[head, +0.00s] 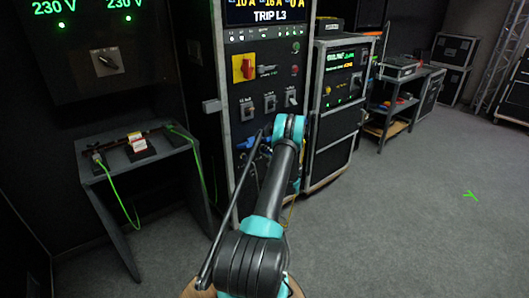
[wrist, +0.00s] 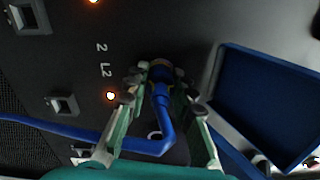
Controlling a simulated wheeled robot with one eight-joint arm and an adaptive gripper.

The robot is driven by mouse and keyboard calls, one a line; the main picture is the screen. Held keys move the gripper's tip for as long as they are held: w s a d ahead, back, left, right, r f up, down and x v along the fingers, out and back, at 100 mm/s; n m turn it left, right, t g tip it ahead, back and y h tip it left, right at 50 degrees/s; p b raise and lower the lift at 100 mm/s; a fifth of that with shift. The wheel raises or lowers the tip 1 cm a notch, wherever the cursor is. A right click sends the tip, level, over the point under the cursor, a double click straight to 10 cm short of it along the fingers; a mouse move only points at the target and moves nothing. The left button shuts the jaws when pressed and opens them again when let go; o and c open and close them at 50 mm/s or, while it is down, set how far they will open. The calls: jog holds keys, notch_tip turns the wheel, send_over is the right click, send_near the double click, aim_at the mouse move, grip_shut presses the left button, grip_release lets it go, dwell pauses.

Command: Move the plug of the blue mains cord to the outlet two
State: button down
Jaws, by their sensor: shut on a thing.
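In the wrist view my gripper (wrist: 158,85) is shut on the blue plug (wrist: 160,98), with one finger on each side of it. The plug's head meets a dark round socket face on the black panel beside the printed "2 L2" label (wrist: 103,60). I cannot tell how deep it sits. The blue cord (wrist: 80,133) bends from the plug and runs left across the panel. In the head view my arm hides the gripper and plug, and a bit of blue (head: 248,142) shows left of my wrist at the rack front.
A blue panel with a grey rim (wrist: 265,105) is close to the right of my fingers. Square-framed fittings (wrist: 62,104) are on the left. A dark table (head: 150,165) with a green cord stands left of the rack.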

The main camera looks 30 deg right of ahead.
jog(key=shift+w+a, duration=0.1)
jog(key=shift+w, duration=0.05)
jog(key=c, duration=1.2)
grip_release()
jog(key=shift+s, duration=0.35)
jog(key=shift+s+d, duration=0.15)
jog(key=shift+s, duration=1)
jog(key=shift+s+d, duration=0.15)
jog(key=shift+s, duration=0.95)
